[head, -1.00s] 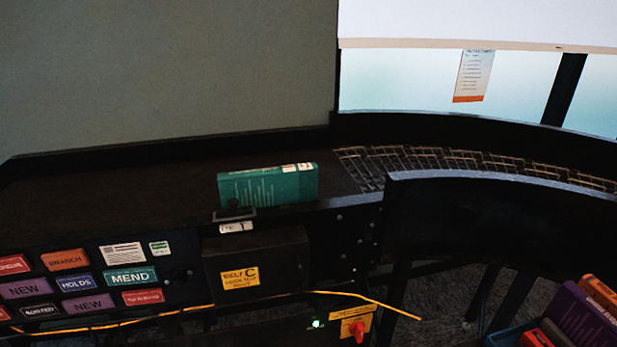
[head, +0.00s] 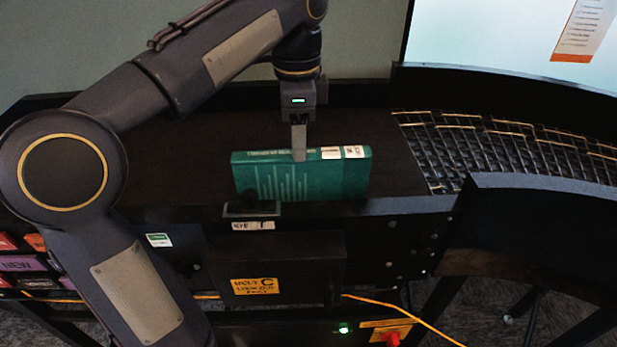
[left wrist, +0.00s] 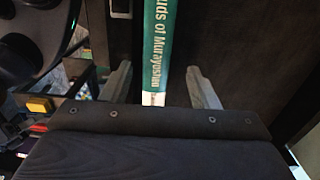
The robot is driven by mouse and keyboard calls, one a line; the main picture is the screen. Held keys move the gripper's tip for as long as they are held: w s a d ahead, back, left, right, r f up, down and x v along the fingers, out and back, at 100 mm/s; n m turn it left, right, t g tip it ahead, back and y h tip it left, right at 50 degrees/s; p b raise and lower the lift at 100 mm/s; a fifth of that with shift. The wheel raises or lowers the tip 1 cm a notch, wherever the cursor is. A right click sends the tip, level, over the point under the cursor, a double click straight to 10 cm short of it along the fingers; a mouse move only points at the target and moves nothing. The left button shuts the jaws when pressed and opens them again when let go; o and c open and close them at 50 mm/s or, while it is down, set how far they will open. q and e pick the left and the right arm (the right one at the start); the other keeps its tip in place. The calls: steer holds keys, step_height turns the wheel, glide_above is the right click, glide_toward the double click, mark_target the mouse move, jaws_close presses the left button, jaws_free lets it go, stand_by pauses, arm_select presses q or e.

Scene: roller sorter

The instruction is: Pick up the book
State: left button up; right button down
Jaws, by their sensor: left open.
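The green book (head: 300,178) stands on its long edge on the dark belt, near the belt's front edge. Its spine faces up and has white labels at the right end. My left gripper (head: 299,150) is above the book, pointing down, with a finger overlapping the top of the spine in the head view. In the left wrist view, the book's spine (left wrist: 157,50) lies between the two open fingers (left wrist: 160,90), with a gap on each side. The far finger is hidden in the head view. My right gripper is not in view.
A small dark bracket (head: 251,210) sits at the belt edge in front of the book. A wire-mesh roller curve (head: 480,155) continues to the right. A dark box with a yellow label (head: 254,286) hangs below. The belt behind the book is clear.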

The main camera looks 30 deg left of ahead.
arm_select(q)
glide_above(302, 185)
steer(key=w, duration=0.2)
step_height(302, 185, down, 5)
steer(key=shift+s+a+f, duration=0.25)
steer(key=shift+a+f, duration=0.1)
steer(key=shift+f, duration=0.2)
jaws_close()
stand_by(0.8)
